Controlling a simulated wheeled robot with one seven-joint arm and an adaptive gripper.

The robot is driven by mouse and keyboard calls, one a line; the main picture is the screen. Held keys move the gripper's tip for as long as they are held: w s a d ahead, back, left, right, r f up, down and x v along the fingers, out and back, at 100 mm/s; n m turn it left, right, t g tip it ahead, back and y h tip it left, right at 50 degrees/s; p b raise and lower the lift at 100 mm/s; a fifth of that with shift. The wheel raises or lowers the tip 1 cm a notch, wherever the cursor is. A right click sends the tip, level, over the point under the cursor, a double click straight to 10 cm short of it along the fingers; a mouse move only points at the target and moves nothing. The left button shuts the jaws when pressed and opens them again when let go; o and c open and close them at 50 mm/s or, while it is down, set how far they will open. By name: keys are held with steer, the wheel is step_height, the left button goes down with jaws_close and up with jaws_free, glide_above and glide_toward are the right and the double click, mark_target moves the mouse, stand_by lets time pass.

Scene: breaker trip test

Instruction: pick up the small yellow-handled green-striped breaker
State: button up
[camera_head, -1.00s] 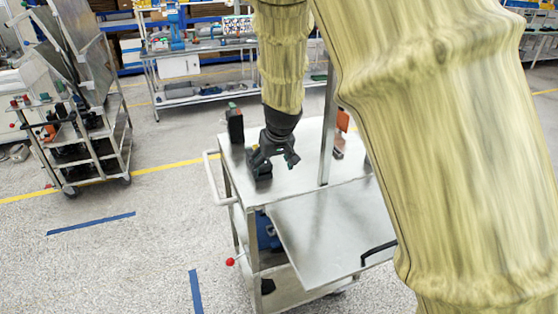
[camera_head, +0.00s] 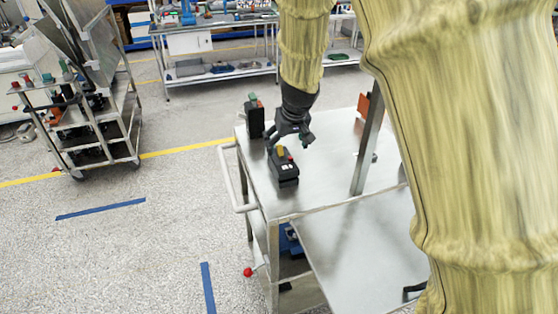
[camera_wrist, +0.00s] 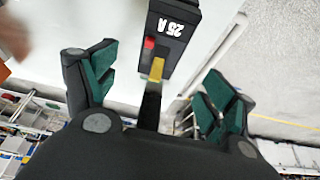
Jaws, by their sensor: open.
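A small black breaker with a yellow handle (camera_head: 281,151) and a red button stands on the metal cart top. In the wrist view the same breaker (camera_wrist: 172,32) shows a white "25 A" label, the red button and the yellow handle, between the fingers and slightly beyond them. My gripper (camera_head: 290,136) is open and empty, just above and behind the breaker in the head view. In the wrist view its green-padded fingers (camera_wrist: 160,82) stand apart on either side, not touching the breaker.
Another black breaker (camera_head: 255,117) with a green and red top stands at the cart's back left edge. A metal post (camera_head: 367,150) rises right of my gripper, with an orange item (camera_head: 363,106) behind it. The cart top (camera_head: 325,180) around the breaker is mostly clear.

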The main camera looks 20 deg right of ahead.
mark_target(282, 158)
steer(key=shift+s+a+f, duration=0.25)
steer(key=shift+f, duration=0.25)
steer(key=w+f, duration=0.1)
steer(key=w+f+p, duration=0.1)
steer(key=f, duration=0.1)
steer(key=shift+a, duration=0.3)
steer(key=shift+w+d+f, duration=0.1)
steer(key=shift+f, duration=0.05)
steer(key=shift+s+d, duration=0.1)
steer(key=shift+s, duration=0.2)
steer(key=x, duration=0.1)
steer(key=p+x, duration=0.2)
steer(key=x, duration=0.1)
steer(key=shift+w+d, duration=0.15)
steer(key=shift+d, duration=0.2)
steer(key=shift+w+a+f, duration=0.1)
steer(key=shift+w+f, duration=0.1)
steer(key=shift+f, duration=0.25)
steer(key=shift+r, duration=0.1)
steer(key=c, duration=1.5)
